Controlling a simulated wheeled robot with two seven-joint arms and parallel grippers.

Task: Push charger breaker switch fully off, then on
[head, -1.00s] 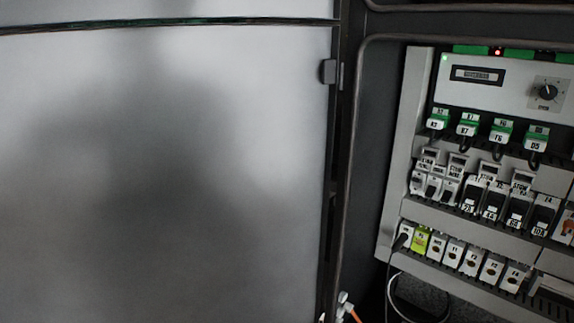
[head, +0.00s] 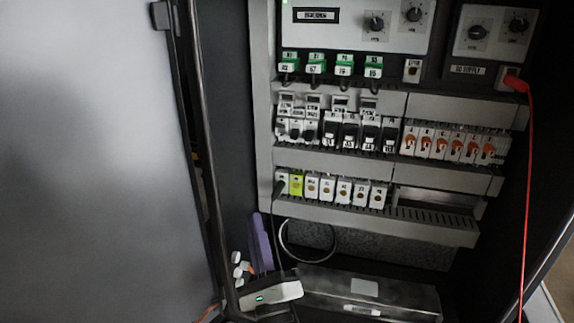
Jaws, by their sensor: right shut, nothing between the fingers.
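The cabinet holds a middle row of breakers: small white ones with dark levers (head: 297,131) at left, larger black-fronted ones (head: 350,135) in the centre, and white ones with orange levers (head: 455,146) at right. The labels are too small to tell which is the charger breaker, or whether its switch is on or off. My right gripper (head: 257,221), with purple fingers above a white body with a green light, is at the lower left of the panel. It is shut and empty, its tips pointing up, below the lower row and apart from the breakers. My left gripper is not in view.
A lower row has a yellow-green module (head: 297,184) and several white modules (head: 343,191). Green-topped plugs (head: 316,64) hang above. A red cable (head: 528,180) runs down the right side. A dark box (head: 370,292) lies below. The cabinet door (head: 90,170) fills the left.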

